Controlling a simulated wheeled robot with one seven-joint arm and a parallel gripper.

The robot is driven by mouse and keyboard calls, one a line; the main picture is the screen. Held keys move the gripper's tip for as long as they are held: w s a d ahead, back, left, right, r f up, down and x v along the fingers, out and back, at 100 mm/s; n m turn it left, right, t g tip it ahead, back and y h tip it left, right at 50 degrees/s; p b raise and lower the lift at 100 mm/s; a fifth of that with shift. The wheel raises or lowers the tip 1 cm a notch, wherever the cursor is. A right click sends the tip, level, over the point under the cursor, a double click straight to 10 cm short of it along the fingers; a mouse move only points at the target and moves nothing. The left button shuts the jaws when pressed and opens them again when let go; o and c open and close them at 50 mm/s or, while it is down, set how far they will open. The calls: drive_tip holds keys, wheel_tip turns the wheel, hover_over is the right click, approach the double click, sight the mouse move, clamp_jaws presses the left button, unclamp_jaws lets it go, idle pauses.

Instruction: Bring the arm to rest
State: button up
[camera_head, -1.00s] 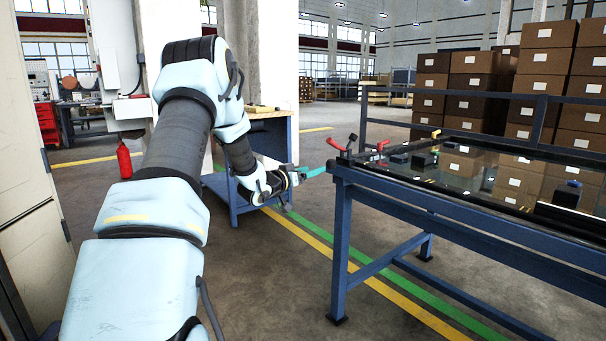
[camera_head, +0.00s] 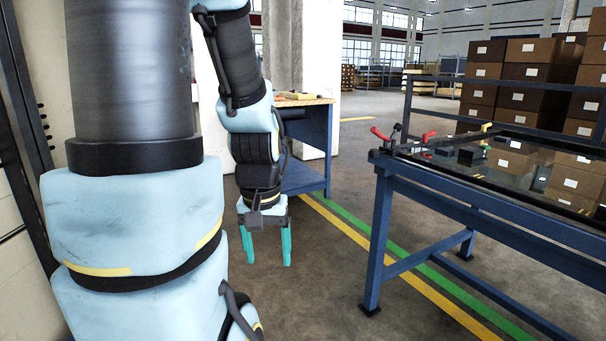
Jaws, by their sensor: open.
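My arm stands large in the left half of the head view. Its upper part rises out of the top of the picture and the forearm comes back down. My gripper (camera_head: 268,250) hangs from it, pointing down, with two teal fingers spread apart and nothing between them. It is over open floor, left of the blue trolley (camera_head: 425,187) and apart from it. In the picture it is just below a blue workbench (camera_head: 308,150) that stands behind it.
The trolley carries a dark glassy panel (camera_head: 480,178) with red-handled clamps (camera_head: 428,136) at its near left corner. Brown cartons (camera_head: 538,72) are stacked behind. A pale cabinet wall (camera_head: 22,250) stands close at the left. Floor between gripper and trolley is clear.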

wheel_tip(320, 180, up, 19)
drive_tip(key=p, duration=1.7)
drive_tip(key=shift+w+f, duration=0.15)
drive_tip(key=shift+w, duration=0.25)
